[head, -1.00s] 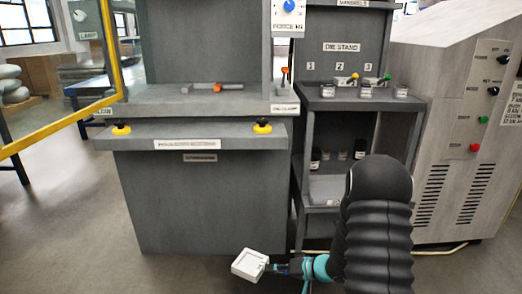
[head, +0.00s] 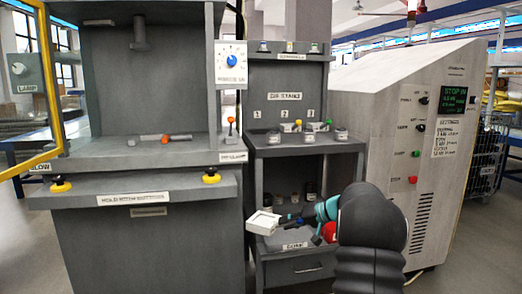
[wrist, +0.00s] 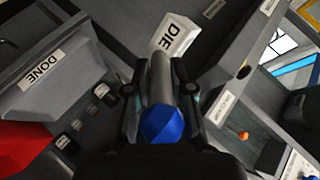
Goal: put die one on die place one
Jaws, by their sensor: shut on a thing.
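A white square block (head: 264,221), which I take to be die one, is held out at the left of my gripper (head: 308,213). In the wrist view my fingers are shut on its grey handle (wrist: 160,82), which has a blue knob (wrist: 162,126); a white face marked DIE (wrist: 175,35) shows beyond them. The die is in the air in front of the stand's lower shelf. The die stand (head: 290,147) has a bare spot under the "1" label (head: 257,114), die place one. Dies with a yellow knob (head: 297,126) and a green knob (head: 328,123) sit under "2" and "3".
Several small jars stand along the stand's front edge and on its lower shelf. A DONE bin (head: 294,246) and a red object (head: 328,232) are close to my gripper. A grey press bench (head: 150,225) stands left, a control cabinet (head: 390,165) right.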

